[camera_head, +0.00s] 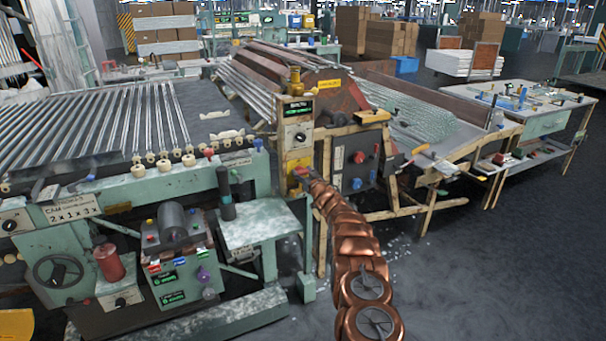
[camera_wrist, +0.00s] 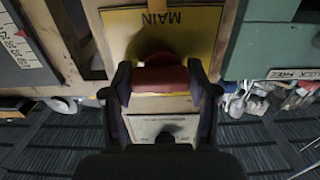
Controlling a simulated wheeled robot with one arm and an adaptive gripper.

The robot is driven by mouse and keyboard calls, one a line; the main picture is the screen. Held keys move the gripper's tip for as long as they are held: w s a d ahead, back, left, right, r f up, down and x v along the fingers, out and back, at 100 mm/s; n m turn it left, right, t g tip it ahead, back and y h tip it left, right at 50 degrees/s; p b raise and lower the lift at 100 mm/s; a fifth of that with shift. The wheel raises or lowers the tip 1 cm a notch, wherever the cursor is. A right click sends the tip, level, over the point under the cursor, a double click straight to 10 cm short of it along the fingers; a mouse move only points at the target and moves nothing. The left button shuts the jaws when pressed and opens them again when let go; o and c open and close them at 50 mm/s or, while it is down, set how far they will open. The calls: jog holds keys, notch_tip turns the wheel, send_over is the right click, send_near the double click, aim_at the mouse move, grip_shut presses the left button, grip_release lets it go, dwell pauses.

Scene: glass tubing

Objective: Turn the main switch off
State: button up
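The main switch is a red knob (camera_wrist: 160,78) on a yellow plate (camera_wrist: 198,20) marked MAIN, which reads upside down in the wrist view. My gripper (camera_wrist: 160,82) has one dark finger on each side of the knob. Both fingertips appear to touch its sides, with no clear gap. In the head view, my gripper (camera_head: 303,174) is at the narrow yellow control post (camera_head: 296,158), and it and my copper-coloured arm hide most of the switch. The exact angle of the knob is hard to read in the dim light.
A black knob on a pale plate (camera_wrist: 145,124) lies just below the switch in the wrist view. Wooden frame bars (camera_wrist: 225,38) stand close on both sides. The green roller machine (camera_head: 120,195) is at left, a wooden-framed machine (camera_head: 358,165) at right. Floor is open at right.

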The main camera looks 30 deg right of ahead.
jog(key=c, duration=0.6)
jog(key=shift+n+b, duration=0.3)
jog(key=shift+b, duration=0.05)
jog(key=n+b, duration=0.3)
jog(key=shift+a+n, duration=0.1)
jog(key=shift+n, duration=0.3)
jog(key=n+b, duration=0.2)
jog(key=n, duration=0.2)
jog(key=shift+f+n+b, duration=0.1)
jog(key=shift+n+b, duration=0.2)
jog(key=shift+b, duration=0.05)
jog(key=n+b, duration=0.4)
jog(key=n, duration=0.2)
jog(key=shift+a, duration=0.1)
jog(key=shift+r+n+b, duration=0.2)
jog(key=shift+n+b, duration=0.85)
jog(key=shift+n, duration=0.35)
